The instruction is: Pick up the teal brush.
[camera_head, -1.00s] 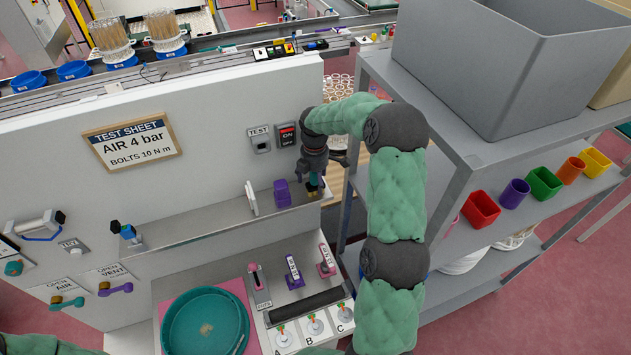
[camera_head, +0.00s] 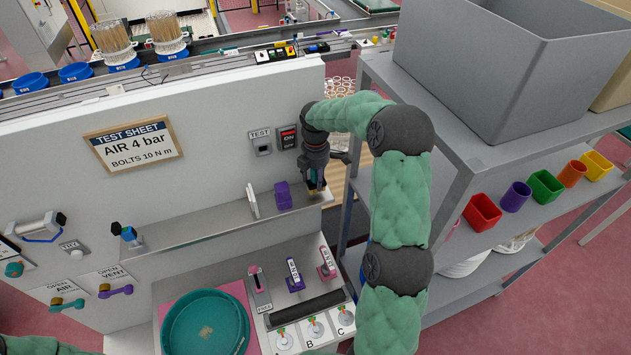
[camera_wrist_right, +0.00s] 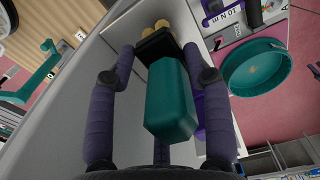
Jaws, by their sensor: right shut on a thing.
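The teal brush (camera_wrist_right: 170,100) has a blocky teal handle, a black collar and tan bristle tufts; it fills the middle of the right wrist view. My right gripper (camera_wrist_right: 158,55) is shut on it, one finger on each side at the black collar. In the head view, my right gripper (camera_head: 316,186) points down at the right end of the narrow grey shelf (camera_head: 215,226) and mostly hides the brush. I cannot tell whether the bristles touch the shelf. My left gripper is out of view; only a bit of my left arm shows at the lower left.
A purple block (camera_head: 283,196) and a white upright plate (camera_head: 252,201) stand on the shelf just left of my gripper. The white panel (camera_head: 225,130) with an ON switch (camera_head: 288,138) is behind. A grey rack (camera_head: 475,150) is to the right. A teal round tray (camera_head: 205,322) sits below.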

